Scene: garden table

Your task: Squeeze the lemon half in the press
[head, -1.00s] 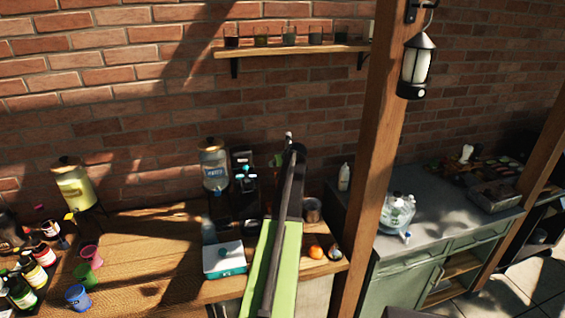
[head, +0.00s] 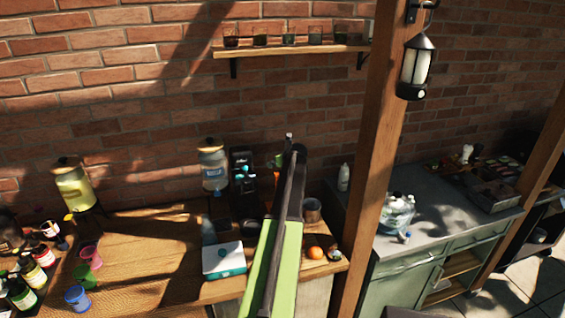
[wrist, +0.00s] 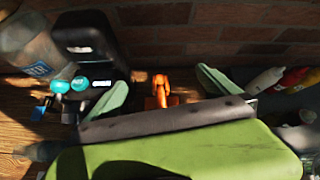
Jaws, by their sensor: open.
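In the wrist view an orange device (wrist: 160,91), which looks like the press, stands upright on the table between my two pale green fingers. My gripper (wrist: 161,94) is open, with nothing seen between the fingers but the orange device beyond them. I cannot tell how far off it is. In the head view only a small patch of orange (head: 277,178) shows beside my arm, which hides most of that spot. I cannot make out a lemon half in either view.
A black machine with teal knobs (wrist: 84,42) and a water dispenser (wrist: 28,42) stand left of my gripper. Bottles (wrist: 265,79) stand to the right. A teal-and-white box (head: 223,262), a metal cup (head: 312,211) and an orange fruit (head: 315,253) are near my arm. A wooden post (head: 377,150) rises to the right.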

